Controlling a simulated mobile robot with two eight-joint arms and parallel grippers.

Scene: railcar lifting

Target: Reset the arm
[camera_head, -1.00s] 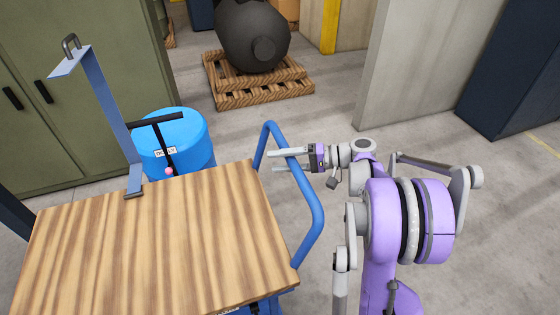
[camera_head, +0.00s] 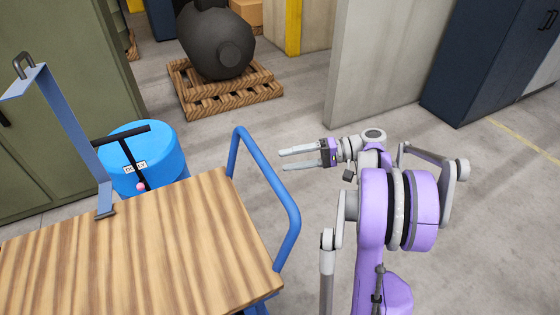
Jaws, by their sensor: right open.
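My right arm, purple and grey, stands folded at the right of the head view. My right gripper (camera_head: 283,158) points left with its two pale fingers apart and nothing between them. It shows just right of the blue handle (camera_head: 290,205) of a cart, with floor visible between the fingertips and the handle. My left gripper is not in view.
The wooden cart top (camera_head: 140,250) fills the lower left, with a blue bracket (camera_head: 75,130) standing on it. A blue drum (camera_head: 150,170) stands behind. A dark round vessel (camera_head: 215,45) rests on a wooden pallet (camera_head: 225,100). A pale wall (camera_head: 385,70) and dark cabinet (camera_head: 490,60) stand beyond.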

